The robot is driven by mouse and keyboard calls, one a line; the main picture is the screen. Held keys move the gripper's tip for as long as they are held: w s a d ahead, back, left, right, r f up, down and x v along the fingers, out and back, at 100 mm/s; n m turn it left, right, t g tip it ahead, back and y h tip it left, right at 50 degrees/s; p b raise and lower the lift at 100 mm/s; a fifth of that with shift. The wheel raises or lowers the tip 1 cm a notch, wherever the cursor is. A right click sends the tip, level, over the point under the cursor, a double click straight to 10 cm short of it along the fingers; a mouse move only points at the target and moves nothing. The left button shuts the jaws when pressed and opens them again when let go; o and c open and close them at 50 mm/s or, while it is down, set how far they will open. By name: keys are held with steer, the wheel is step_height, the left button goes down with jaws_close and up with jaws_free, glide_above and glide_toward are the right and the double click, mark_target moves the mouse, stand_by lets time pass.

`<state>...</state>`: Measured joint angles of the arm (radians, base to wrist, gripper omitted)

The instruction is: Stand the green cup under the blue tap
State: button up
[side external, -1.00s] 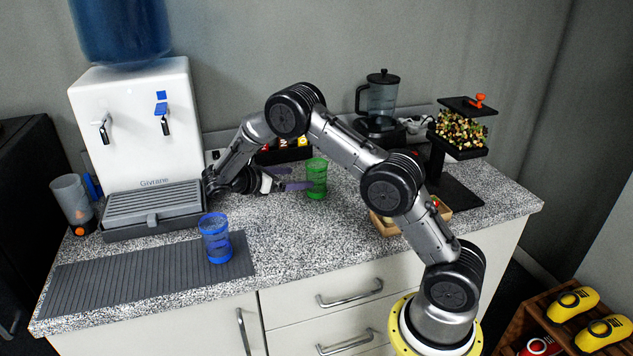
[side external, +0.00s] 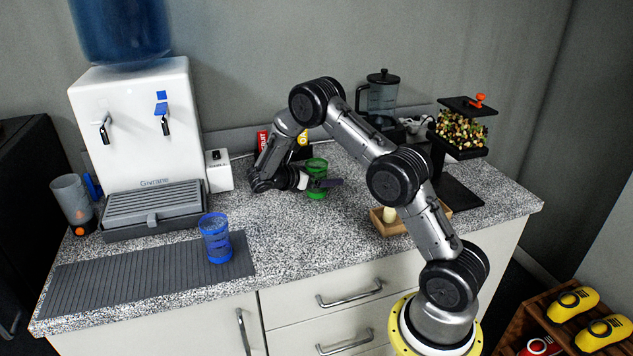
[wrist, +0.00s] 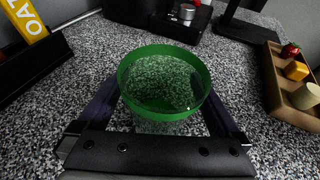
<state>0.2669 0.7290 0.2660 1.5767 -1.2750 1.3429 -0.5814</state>
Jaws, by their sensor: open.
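The green cup (side external: 316,166) stands upright on the speckled counter, right of the water dispenser. It is see-through, and its open rim (wrist: 165,84) fills the middle of the wrist view. My gripper (side external: 322,184) is open, with one finger on each side of the cup; whether they touch it I cannot tell. In the wrist view the fingers (wrist: 165,108) flank the cup left and right. The blue tap (side external: 164,120) is the right one on the white dispenser (side external: 135,140), marked by blue squares. The grey drip tray (side external: 153,206) below the taps is empty.
A blue cup (side external: 215,238) stands on the dark ribbed mat (side external: 120,281), in front of the drip tray. A white box (side external: 219,172) stands beside the dispenser. A snack box (wrist: 34,60) and a wooden tray (wrist: 275,83) flank the green cup.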

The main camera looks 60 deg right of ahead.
steer(key=c, duration=1.5)
steer(key=shift+r, duration=0.15)
